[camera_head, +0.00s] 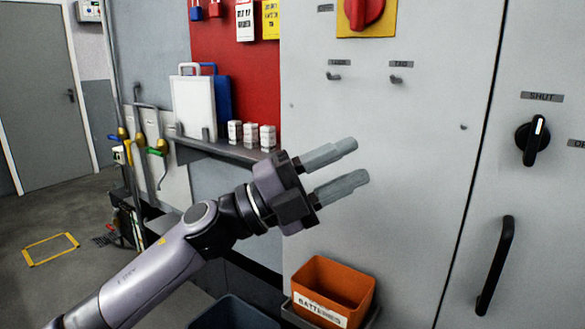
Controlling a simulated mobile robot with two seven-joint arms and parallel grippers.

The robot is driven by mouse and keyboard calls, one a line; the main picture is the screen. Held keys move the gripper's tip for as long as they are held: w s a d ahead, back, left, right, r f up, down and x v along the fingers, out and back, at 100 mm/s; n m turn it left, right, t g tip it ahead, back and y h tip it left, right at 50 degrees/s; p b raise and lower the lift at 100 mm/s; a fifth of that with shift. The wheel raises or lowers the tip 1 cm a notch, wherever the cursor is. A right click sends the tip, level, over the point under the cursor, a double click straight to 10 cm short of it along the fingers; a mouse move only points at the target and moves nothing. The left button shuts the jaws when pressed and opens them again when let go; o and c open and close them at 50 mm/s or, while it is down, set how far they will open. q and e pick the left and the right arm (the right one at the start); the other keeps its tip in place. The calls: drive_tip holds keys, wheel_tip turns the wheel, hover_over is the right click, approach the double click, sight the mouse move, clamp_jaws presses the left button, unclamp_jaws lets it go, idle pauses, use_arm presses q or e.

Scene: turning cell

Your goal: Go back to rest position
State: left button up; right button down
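My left gripper (338,170) is raised in the middle of the head view, its arm coming in from the lower left. Its two grey fingers point right and stand apart with nothing between them. They are in front of a pale grey cabinet (420,130); I cannot tell how far they are from its face. My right gripper is out of view.
An orange bin (333,287) labelled batteries sits below the gripper, beside a dark bin (232,314). A shelf (222,149) holds small white boxes and clipboards. The cabinet carries a red knob (362,12), a black switch (532,140) and a black handle (496,265). Open floor lies left.

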use_arm(q)
drive_tip(key=a+f+n+t+y+p, duration=0.1)
drive_tip(key=a+f+n+t+y, duration=0.35)
drive_tip(key=f+n, duration=0.35)
drive_tip(key=w+a+f+n+t+y+p, duration=0.1)
drive_tip(key=a+f+n+t+y, duration=0.35)
drive_tip(key=f+n, duration=0.4)
drive_tip(key=a+f+n+t+y+p, duration=0.1)
drive_tip(key=a+f+n+t+y, duration=0.35)
drive_tip(key=f+n, duration=0.4)
drive_tip(key=s+a+f+n+g+y, duration=0.2)
drive_tip(key=s+a+f, duration=0.2)
drive_tip(key=s+f, duration=0.3)
drive_tip(key=s+a+f+n+g+y+p, duration=0.1)
drive_tip(key=s+a+f+n+g+y, duration=0.1)
drive_tip(key=s+a+f, duration=0.2)
drive_tip(key=s+a+f+n+g+y, duration=0.2)
drive_tip(key=s+a+f, duration=0.3)
drive_tip(key=s+f, duration=0.4)
drive_tip(key=shift+s+f+n+y+p, duration=0.3)
drive_tip(key=shift+f+n+y, duration=0.2)
drive_tip(key=shift+f, duration=0.25)
drive_tip(key=shift+g, duration=0.25)
